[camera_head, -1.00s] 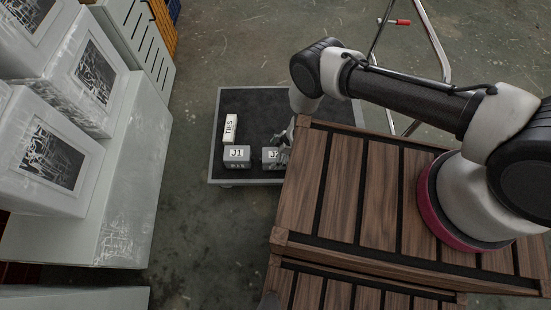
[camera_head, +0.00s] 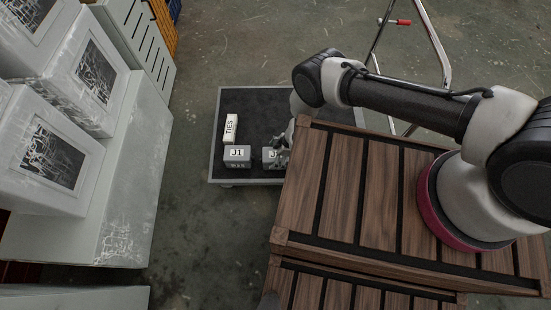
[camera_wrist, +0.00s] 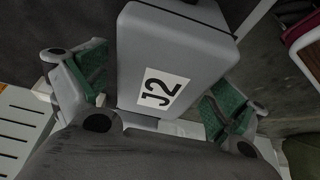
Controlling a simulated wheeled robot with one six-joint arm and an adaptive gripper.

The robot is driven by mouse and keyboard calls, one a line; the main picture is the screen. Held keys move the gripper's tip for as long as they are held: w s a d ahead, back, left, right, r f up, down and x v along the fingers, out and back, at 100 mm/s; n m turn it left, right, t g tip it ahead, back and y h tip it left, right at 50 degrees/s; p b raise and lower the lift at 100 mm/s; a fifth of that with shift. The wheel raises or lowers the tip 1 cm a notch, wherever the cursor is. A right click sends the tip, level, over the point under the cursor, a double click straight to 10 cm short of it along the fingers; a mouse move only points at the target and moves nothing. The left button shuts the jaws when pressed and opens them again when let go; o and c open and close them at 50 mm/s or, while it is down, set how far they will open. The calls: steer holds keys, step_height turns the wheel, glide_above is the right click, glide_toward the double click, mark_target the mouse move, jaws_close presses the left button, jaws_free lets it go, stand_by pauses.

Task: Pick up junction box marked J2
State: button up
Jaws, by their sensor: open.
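The grey junction box marked J2 (camera_wrist: 172,52) fills the middle of the wrist view, its white J2 label facing the camera. My gripper (camera_wrist: 160,95) is open, with one green-padded finger on each side of the box. The left finger shows a small gap to the box; whether the right one touches cannot be told. In the head view, the J2 box (camera_head: 269,156) sits on the dark tray, partly hidden by my gripper (camera_head: 283,147) at its right side.
The J1 box (camera_head: 237,153) stands just left of J2, with the white TIES box (camera_head: 231,129) behind it. The dark tray (camera_head: 265,105) has free room at the back. My slatted wooden body stands close on the right; white crates (camera_head: 50,150) are at left.

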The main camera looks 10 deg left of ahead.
steer(key=shift+c, duration=0.2)
steer(key=c, duration=1.4)
